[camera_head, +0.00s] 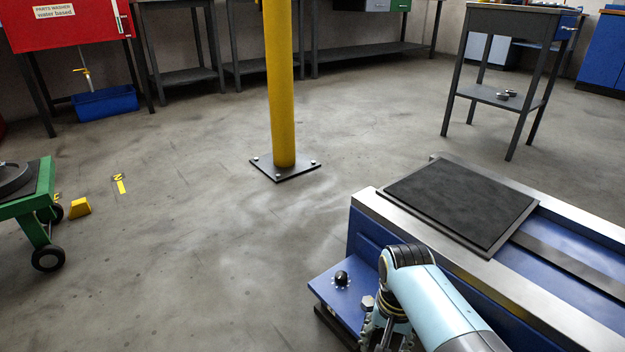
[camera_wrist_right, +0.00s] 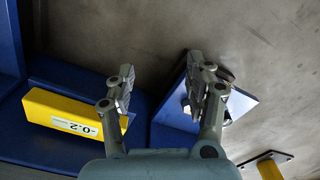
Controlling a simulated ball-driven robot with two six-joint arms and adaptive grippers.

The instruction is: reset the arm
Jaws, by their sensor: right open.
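My right arm (camera_head: 435,300) comes in from the bottom right of the head view, over the front end of the blue machine. Its gripper is pointed down beside the machine's blue ledge, partly cut off by the frame's lower edge. In the right wrist view my right gripper (camera_wrist_right: 167,80) has its two fingers spread apart, with nothing held between them. A yellow block (camera_wrist_right: 72,112) with a white number label lies behind the left finger. My left gripper is out of view.
The blue machine (camera_head: 362,240) has a black mat (camera_head: 458,205) on its steel top and a black knob (camera_head: 341,279) on its ledge. A yellow post (camera_head: 281,90) stands mid-floor. A green cart (camera_head: 35,200) is at the left. Open floor lies between them.

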